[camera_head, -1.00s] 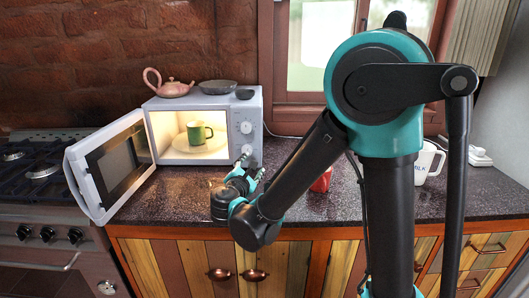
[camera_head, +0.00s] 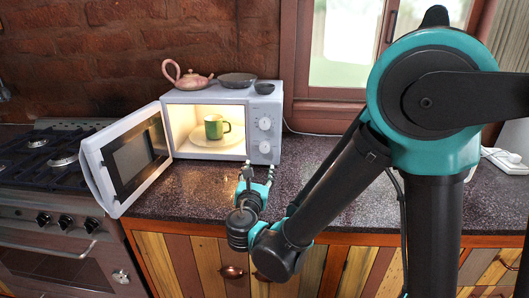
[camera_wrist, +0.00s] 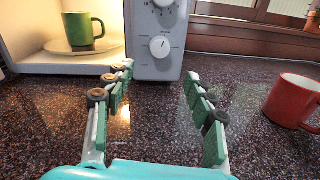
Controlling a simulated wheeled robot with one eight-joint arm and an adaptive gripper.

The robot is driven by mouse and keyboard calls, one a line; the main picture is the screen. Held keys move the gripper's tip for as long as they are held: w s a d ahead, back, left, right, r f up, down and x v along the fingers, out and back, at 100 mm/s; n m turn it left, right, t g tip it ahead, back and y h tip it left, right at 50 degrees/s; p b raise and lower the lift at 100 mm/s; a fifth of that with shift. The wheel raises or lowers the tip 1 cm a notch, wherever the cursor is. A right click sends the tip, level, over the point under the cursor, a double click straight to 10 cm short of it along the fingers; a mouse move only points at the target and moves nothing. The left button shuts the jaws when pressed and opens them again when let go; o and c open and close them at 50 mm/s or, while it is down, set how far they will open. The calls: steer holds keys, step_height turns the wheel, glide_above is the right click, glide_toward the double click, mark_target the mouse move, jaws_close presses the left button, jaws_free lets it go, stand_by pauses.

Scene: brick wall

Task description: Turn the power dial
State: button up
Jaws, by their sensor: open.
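The white microwave (camera_head: 222,98) stands on the counter with its door (camera_head: 125,158) swung open to the left. Its front panel, right of the lit cavity, carries an upper dial (camera_head: 264,123) and a lower dial (camera_head: 264,147). In the wrist view the lower dial (camera_wrist: 160,47) is whole and the upper dial (camera_wrist: 163,3) is cut by the top edge. I cannot read which is the power dial. My gripper (camera_head: 259,171) is open and empty, low in front of the panel. Its fingertips (camera_wrist: 158,74) point at the panel below the lower dial, apart from it.
A green mug (camera_head: 216,127) sits on a plate inside the microwave. A pink teapot (camera_head: 186,74) and bowls (camera_head: 238,80) are on top. A red mug (camera_wrist: 293,100) stands on the dark counter (camera_wrist: 240,105) to the right. A stove (camera_head: 55,160) is at left.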

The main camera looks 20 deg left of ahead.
mark_target(265, 149)
steer(key=w, duration=0.4)
steer(key=w+a, duration=0.1)
steer(key=w, duration=0.3)
steer(key=w+a, duration=0.1)
steer(key=w, duration=0.2)
steer(key=shift+w+a, duration=0.1)
steer(key=shift+w, duration=0.3)
steer(key=shift+c, duration=0.4)
steer(key=c, duration=1.1)
steer(key=shift+m, duration=0.3)
steer(key=m, duration=0.2)
steer(key=shift+m, duration=0.4)
steer(key=m, duration=0.3)
steer(key=shift+m, duration=0.3)
steer(key=m, duration=0.6)
steer(key=shift+m+g+y, duration=0.3)
